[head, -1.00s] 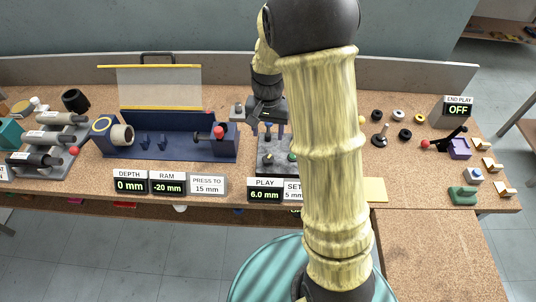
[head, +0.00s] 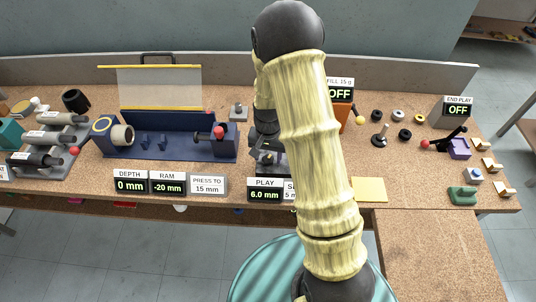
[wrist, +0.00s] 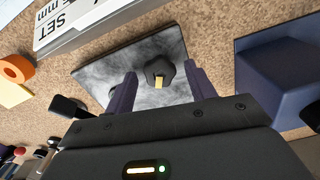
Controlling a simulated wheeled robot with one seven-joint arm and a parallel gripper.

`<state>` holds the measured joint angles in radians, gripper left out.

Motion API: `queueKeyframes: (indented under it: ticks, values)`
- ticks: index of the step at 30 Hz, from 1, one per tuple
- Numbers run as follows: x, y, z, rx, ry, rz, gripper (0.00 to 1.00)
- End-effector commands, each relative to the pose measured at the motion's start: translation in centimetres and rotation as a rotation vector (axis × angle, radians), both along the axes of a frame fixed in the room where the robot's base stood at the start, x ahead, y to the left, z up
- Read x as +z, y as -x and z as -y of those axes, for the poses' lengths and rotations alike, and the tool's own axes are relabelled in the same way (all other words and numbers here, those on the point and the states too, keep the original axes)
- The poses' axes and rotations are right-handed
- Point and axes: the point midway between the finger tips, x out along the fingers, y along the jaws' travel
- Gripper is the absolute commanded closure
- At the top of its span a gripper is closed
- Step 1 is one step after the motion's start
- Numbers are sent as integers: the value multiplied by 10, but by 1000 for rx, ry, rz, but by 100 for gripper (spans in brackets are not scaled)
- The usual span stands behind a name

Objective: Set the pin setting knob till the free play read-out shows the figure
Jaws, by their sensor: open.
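The pin setting knob (wrist: 159,70) is dark and lobed with a yellow mark, on a grey metal plate (wrist: 105,75) in the wrist view. My gripper (wrist: 158,82) is open, with one finger on each side of the knob; I cannot tell whether either touches it. The PLAY read-out (head: 265,195) shows 6.0 mm. The SET card (head: 290,190) beside it is partly covered by my arm; a 5 shows. It also appears upside down in the wrist view (wrist: 75,22).
A blue press fixture (head: 175,146) stands left of the plate, and its blue body (wrist: 280,75) is close to the right finger in the wrist view. An orange-fronted FILL unit (head: 341,110) reads OFF. A yellow pad (head: 369,190) lies at the bench front.

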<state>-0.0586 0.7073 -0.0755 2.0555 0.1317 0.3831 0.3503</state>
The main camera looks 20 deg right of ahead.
Motion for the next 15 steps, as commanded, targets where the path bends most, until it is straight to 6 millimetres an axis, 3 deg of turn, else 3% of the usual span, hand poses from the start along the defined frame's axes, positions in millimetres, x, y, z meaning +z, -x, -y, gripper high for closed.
queueKeyframes:
  ticks: [1,8,15]
  values:
    - [0,0,0,0,0,0,45]
    - [0,0,0,0,0,0,90]
    - [0,0,0,10,0,0,90]
